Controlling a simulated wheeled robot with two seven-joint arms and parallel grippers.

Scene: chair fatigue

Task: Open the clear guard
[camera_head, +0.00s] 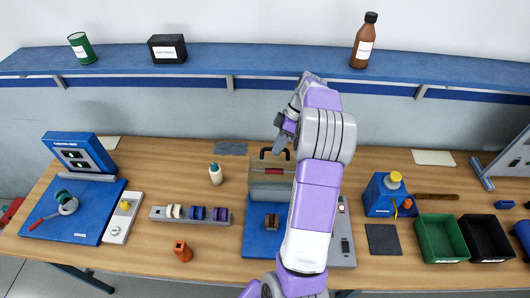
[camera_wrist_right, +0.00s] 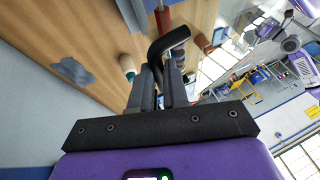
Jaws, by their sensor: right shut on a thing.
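The clear guard (camera_head: 258,178) looks like a smoky see-through box at the back of a blue base plate (camera_head: 258,243) in the head view. A reddish strip shows at it, and a dark handle (camera_head: 264,152) stands at its top. I cannot tell how far the guard is tilted. My right gripper (camera_head: 283,138) is at the handle, above the guard. In the right wrist view, my right gripper (camera_wrist_right: 163,72) is shut on the bent black handle (camera_wrist_right: 172,40). My right arm hides part of the guard's right side. My left gripper is not in view.
A white bottle (camera_head: 215,175) and a rack of spools (camera_head: 190,215) stand left of the guard. An orange object (camera_head: 182,251) lies in front. A blue device (camera_head: 383,196) and green bin (camera_head: 440,240) stand to the right. The blue shelf (camera_head: 250,67) runs behind.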

